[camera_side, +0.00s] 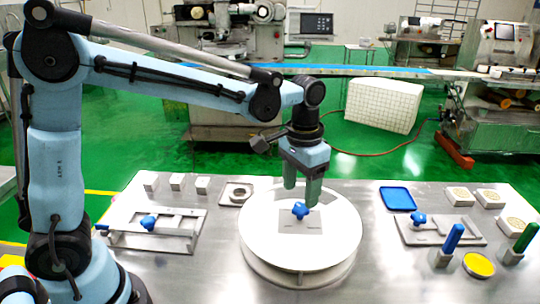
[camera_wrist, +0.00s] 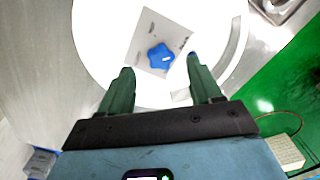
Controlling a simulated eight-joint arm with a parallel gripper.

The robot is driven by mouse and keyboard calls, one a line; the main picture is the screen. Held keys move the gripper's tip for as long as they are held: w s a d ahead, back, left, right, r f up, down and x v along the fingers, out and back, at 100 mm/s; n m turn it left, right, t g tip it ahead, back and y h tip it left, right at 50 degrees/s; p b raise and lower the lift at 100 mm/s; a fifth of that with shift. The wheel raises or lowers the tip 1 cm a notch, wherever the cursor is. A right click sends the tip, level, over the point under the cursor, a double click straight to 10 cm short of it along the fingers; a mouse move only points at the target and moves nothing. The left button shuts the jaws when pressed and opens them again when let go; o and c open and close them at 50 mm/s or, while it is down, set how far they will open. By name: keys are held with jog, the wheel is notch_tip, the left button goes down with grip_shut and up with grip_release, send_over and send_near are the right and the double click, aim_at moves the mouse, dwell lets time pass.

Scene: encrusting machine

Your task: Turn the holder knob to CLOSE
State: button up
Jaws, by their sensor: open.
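A blue star-shaped knob (camera_side: 300,210) sits on a grey plate (camera_side: 316,227), which lies on a round white disc (camera_side: 262,240). The knob also shows in the wrist view (camera_wrist: 160,58), with a small pale mark on it. Small markings on the plate are too small to read. My gripper (camera_side: 301,198) points down just above the knob and is open. In the wrist view my gripper (camera_wrist: 160,66) has its green fingers apart, one to each side of the knob in the picture. No contact with the knob is clear.
Metal fixtures with blue knobs stand left (camera_side: 148,222) and right (camera_side: 419,219) on the steel table. A blue tray (camera_side: 397,198), blue-handled (camera_side: 454,238) and green-handled (camera_side: 526,237) tools, a yellow dish (camera_side: 479,265) and several pale blocks stand right. Bare table lies around the disc.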

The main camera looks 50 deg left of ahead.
aim_at(299, 207)
jog(key=shift+f, duration=2.1)
grip_shut()
